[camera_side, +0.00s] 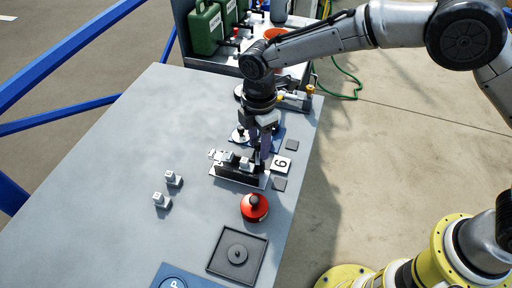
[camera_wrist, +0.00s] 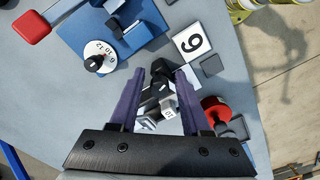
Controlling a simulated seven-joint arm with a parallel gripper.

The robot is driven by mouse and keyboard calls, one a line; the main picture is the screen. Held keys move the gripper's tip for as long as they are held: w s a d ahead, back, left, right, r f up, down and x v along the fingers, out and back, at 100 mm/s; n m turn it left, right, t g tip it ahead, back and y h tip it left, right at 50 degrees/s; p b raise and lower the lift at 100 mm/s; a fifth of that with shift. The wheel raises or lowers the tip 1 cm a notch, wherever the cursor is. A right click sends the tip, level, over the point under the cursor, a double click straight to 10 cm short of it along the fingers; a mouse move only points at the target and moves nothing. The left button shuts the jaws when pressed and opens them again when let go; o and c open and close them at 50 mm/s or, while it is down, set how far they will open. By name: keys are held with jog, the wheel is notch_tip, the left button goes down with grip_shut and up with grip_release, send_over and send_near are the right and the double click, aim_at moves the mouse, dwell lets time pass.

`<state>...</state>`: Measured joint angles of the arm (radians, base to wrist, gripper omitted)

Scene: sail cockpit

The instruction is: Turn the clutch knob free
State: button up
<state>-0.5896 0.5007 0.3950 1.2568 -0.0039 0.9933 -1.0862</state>
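My gripper (camera_side: 262,150) points down over a black clutch block (camera_side: 237,178) on a pale base plate. Its purple fingers (camera_wrist: 160,75) stand apart in the wrist view, so it looks open. A black knob (camera_wrist: 161,70) shows between the fingertips, with a visible gap on its left side; contact on the right is unclear. Pale grey tabs (camera_wrist: 158,108) sit in the row behind it, one with a small label. In the side view the fingers partly hide the knob end of the block. I cannot tell the knob's turn angle.
A white "6" tile (camera_side: 282,165) and dark square pads (camera_side: 279,184) lie beside the block. A red round piece with a black knob (camera_side: 254,207) is nearer. A numbered white dial (camera_wrist: 99,56) sits on a blue plate.

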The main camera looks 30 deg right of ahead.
jog(key=shift+a, duration=0.25)
grip_shut()
jog(key=n, duration=0.4)
jog(key=shift+r, duration=0.1)
jog(key=shift+w+n, duration=0.1)
jog(key=shift+n, duration=0.2)
jog(key=n, duration=0.4)
jog(key=n, duration=0.4)
jog(key=shift+n, duration=0.4)
